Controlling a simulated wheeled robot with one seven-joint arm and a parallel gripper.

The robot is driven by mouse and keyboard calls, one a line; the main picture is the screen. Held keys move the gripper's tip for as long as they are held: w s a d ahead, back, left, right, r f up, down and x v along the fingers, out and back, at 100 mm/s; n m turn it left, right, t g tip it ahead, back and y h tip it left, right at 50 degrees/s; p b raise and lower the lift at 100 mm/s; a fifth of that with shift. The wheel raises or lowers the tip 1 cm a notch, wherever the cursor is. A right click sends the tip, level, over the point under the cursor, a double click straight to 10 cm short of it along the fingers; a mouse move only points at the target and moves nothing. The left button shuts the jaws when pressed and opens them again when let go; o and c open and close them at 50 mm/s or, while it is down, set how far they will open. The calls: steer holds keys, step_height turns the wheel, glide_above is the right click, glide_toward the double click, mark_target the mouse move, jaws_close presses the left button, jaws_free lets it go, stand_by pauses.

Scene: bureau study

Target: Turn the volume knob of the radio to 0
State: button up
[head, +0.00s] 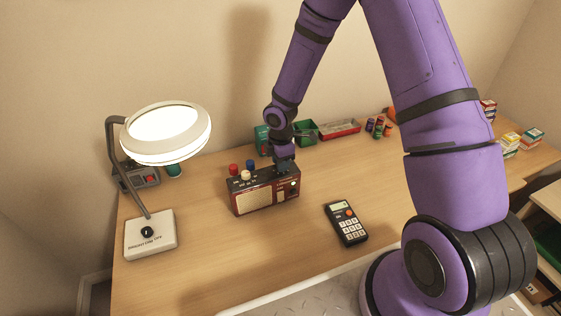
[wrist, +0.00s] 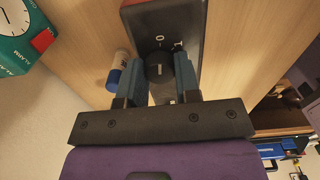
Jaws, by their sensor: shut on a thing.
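The radio (head: 262,196) is a dark red box with a pale speaker grille, standing on the desk in the head view. Its dark top panel also shows in the wrist view (wrist: 172,18). The black volume knob (wrist: 158,68) sits on that top, with small white marks, a 0 and what looks like a 1, beside it. A short pale line on the knob points roughly toward the 0; exact alignment is hard to tell. My gripper (head: 284,166) is above the radio's right end, its blue-grey fingers (wrist: 158,76) shut on the knob's two sides. The head view hides the knob.
A lit ring lamp (head: 165,128) on a white base stands left of the radio. A calculator (head: 346,223) lies to the right. A green alarm clock (wrist: 22,38) is near my gripper.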

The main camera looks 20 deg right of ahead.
steer(key=o, duration=0.9)
step_height(320, 180, up, 11)
steer(key=shift+f, duration=0.1)
stand_by(0.5)
